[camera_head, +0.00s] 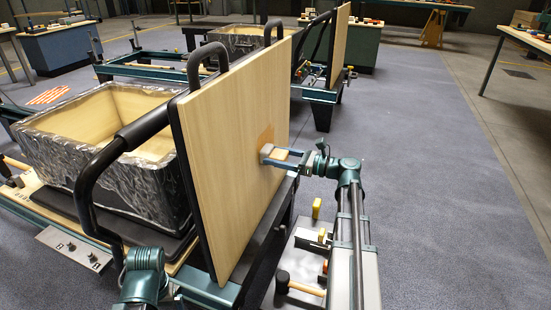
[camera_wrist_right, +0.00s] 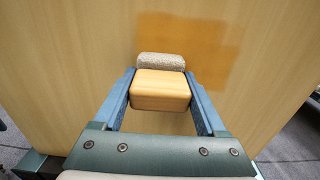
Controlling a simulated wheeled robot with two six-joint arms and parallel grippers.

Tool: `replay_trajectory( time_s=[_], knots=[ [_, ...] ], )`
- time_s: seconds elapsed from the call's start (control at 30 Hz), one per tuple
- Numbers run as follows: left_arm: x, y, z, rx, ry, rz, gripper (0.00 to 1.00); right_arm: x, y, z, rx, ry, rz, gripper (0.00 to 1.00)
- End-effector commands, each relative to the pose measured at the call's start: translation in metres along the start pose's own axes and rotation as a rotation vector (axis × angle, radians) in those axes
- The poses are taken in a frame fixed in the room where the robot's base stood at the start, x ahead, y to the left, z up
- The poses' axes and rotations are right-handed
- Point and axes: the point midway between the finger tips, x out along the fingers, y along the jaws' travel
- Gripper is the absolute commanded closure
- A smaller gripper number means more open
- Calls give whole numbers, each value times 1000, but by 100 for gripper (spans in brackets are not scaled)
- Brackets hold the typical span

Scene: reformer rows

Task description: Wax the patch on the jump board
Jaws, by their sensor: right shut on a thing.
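The jump board (camera_head: 232,140) is a tall upright wooden panel with a dark edge. A darker orange-brown patch (camera_wrist_right: 195,50) shows on its face in the right wrist view, also faintly in the head view (camera_head: 265,135). My right gripper (camera_head: 270,154) is shut on a wooden block (camera_wrist_right: 160,88) with a grey fuzzy pad (camera_wrist_right: 161,60) on its far side. The pad is at the board's face, by the lower left of the patch; I cannot tell for sure whether it touches. My left arm shows at the bottom left, but its gripper is not visible.
A grey tray (camera_head: 296,270) below my right arm holds a mallet (camera_head: 297,286) and yellow items (camera_head: 317,208). A foil-wrapped box (camera_head: 130,180) and black curved handles (camera_head: 92,190) stand behind the board. The floor (camera_head: 430,180) at the right is clear.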

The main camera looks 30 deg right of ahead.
Motion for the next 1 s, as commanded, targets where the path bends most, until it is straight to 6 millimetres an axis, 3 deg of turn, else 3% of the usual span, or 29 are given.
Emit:
replay_trajectory(
  time_s=[0.5,0.77,1.0],
  knots=[
    [0,0,0,0,0,0,0,2,-35,0,0,0,0,70],
    [0,0,0,0,0,0,0,2,-38,0,0,0,0,70],
    [0,0,0,0,0,0,0,3,-54,0,0,0,0,70]
  ],
)
